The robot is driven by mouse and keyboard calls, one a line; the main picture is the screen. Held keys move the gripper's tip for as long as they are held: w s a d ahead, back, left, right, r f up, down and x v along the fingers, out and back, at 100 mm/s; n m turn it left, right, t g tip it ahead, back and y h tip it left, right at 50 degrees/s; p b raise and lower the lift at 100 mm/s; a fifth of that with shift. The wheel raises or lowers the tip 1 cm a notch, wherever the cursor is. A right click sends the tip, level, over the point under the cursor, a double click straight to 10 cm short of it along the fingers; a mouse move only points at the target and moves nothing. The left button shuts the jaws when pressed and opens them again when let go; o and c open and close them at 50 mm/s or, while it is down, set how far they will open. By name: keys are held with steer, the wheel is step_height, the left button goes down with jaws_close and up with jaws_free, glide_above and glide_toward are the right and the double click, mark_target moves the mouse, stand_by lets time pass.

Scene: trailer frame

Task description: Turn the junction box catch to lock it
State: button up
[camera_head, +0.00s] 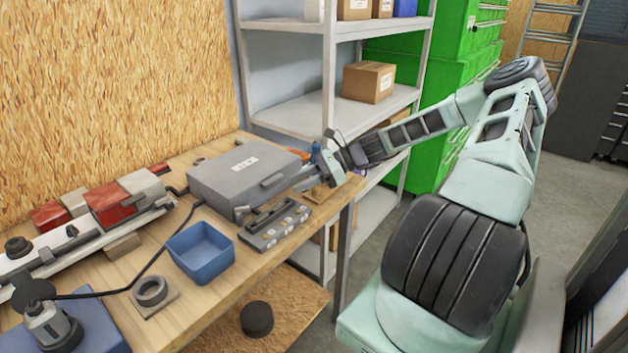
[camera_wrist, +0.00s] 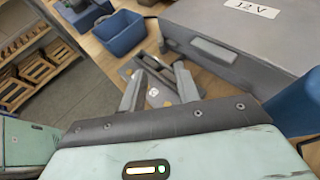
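The junction box (camera_head: 240,168) is a closed grey case with a white label on its lid, standing on the wooden bench; it fills the upper right of the wrist view (camera_wrist: 245,35). A raised grey bar (camera_head: 273,180) is on its front face, also seen in the wrist view (camera_wrist: 214,51); I cannot tell whether it is the catch or a handle. A small dark piece (camera_wrist: 163,46) sticks out by the box's front corner. My gripper (camera_head: 300,182) is beside the box's right end. In the wrist view its fingers (camera_wrist: 160,82) are apart with nothing between them.
A dark tray with round pieces (camera_head: 272,225) lies in front of the box. A blue bin (camera_head: 200,250) stands to its left. A blue object (camera_wrist: 298,105) is close to my gripper's right side. A shelf unit (camera_head: 330,90) stands behind my arm. A black cable (camera_head: 150,265) crosses the bench.

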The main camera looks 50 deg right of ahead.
steer(key=v, duration=0.3)
steer(key=shift+s+d+r, duration=0.1)
steer(key=shift+s+d, duration=0.1)
